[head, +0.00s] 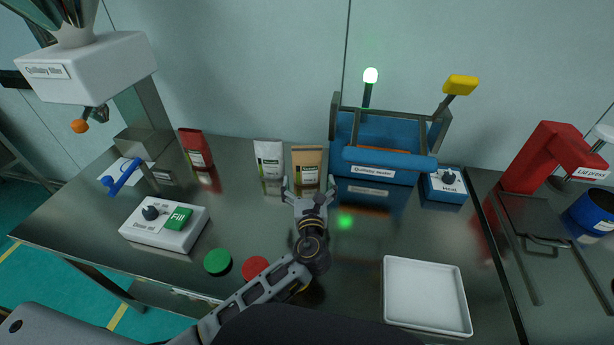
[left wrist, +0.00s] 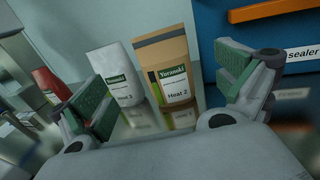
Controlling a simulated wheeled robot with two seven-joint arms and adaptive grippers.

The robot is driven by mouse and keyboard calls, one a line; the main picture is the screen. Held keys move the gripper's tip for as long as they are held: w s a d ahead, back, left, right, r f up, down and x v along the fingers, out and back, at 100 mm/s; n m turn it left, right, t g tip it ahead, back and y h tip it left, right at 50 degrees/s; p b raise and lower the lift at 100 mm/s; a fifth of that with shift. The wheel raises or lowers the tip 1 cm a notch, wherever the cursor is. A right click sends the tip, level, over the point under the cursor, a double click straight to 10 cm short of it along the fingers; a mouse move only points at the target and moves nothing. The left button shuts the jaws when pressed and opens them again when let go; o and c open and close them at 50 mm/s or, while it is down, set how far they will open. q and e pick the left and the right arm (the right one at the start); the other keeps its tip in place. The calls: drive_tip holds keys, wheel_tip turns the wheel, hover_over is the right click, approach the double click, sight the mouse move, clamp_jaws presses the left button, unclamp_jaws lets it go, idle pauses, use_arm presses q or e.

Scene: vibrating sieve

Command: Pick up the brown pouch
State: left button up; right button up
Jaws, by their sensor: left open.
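The brown pouch (head: 307,160) stands upright on the dark shiny table, in front of the back wall. In the left wrist view the brown pouch (left wrist: 166,66) bears a label reading "Heat 2" and shows between my fingers, beyond their tips. My left gripper (head: 309,188) is open and empty, just in front of the pouch. In the left wrist view the two green-padded fingers of the left gripper (left wrist: 166,92) are spread wide, apart from the pouch. My right gripper is not in view.
A white pouch (head: 269,159) stands close on the left of the brown one, and a red pouch (head: 196,149) stands farther left. The blue sealer (head: 381,160) is close on the right. A white tray (head: 426,293) lies at front right.

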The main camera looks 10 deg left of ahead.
sight(307, 153)
use_arm(q)
drive_tip(key=shift+w, duration=0.15)
drive_tip(key=shift+x, duration=4.2)
drive_tip(key=shift+w, duration=0.1)
drive_tip(key=shift+x, duration=2.5)
drive_tip(key=shift+r, duration=0.1)
drive_tip(key=c, duration=1.2)
drive_tip(key=shift+r, duration=0.1)
drive_tip(key=shift+c, duration=0.2)
